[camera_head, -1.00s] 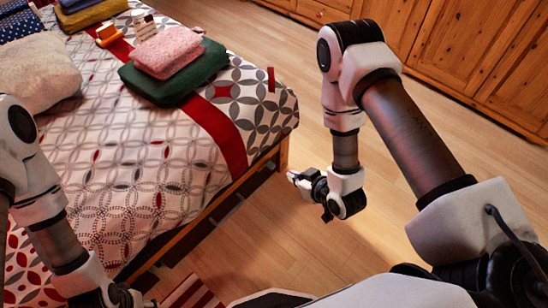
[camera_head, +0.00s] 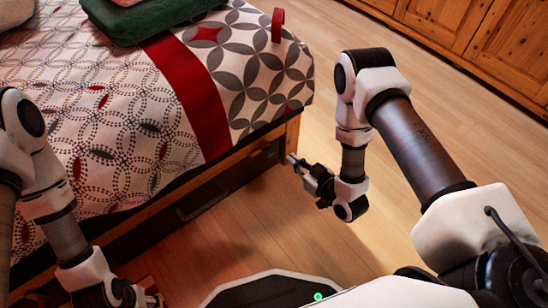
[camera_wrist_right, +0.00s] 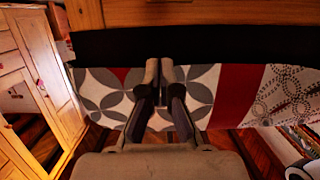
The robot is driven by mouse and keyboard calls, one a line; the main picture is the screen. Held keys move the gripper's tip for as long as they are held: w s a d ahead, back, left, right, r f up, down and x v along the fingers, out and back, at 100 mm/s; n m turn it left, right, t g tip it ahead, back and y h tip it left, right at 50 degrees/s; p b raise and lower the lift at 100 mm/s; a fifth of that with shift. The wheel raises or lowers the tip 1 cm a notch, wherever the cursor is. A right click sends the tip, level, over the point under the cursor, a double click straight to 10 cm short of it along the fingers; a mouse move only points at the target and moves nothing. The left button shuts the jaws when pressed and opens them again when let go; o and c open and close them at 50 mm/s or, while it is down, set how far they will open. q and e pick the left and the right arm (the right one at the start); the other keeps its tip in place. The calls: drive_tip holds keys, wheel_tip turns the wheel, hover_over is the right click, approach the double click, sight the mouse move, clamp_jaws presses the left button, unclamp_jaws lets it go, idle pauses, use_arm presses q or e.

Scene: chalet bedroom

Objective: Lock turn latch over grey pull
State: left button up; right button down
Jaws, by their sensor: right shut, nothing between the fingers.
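The dark drawer front (camera_head: 235,182) under the bed carries a long grey pull (camera_head: 203,200), low and left of my right gripper in the head view. I cannot make out the turn latch above it. My right gripper (camera_head: 291,159) is shut and empty, near the bed's wooden corner post, to the right of the pull. In the right wrist view its fingers (camera_wrist_right: 160,68) are together, in front of the bed cover and a dark band. My left gripper (camera_head: 150,298) is at the bottom edge of the head view, partly cut off, and its jaws are unclear.
The bed cover (camera_head: 120,125) with a red stripe fills the left side. A green folded textile (camera_head: 145,20) lies on it, and a red loop (camera_head: 278,25) stands near its edge. Wooden cabinets (camera_head: 450,30) are at the back right. The floor (camera_head: 300,240) between is clear.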

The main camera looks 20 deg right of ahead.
drive_tip(key=shift+w, duration=0.1)
drive_tip(key=b, duration=0.5)
approach(263, 144)
drive_tip(key=w+a+r, duration=0.1)
drive_tip(key=w+r, duration=0.2)
drive_tip(key=f+b, duration=0.1)
drive_tip(key=f, duration=0.1)
drive_tip(key=f+b, duration=0.1)
drive_tip(key=f, duration=0.1)
drive_tip(key=shift+w+a, duration=0.2)
drive_tip(key=shift+w, duration=0.2)
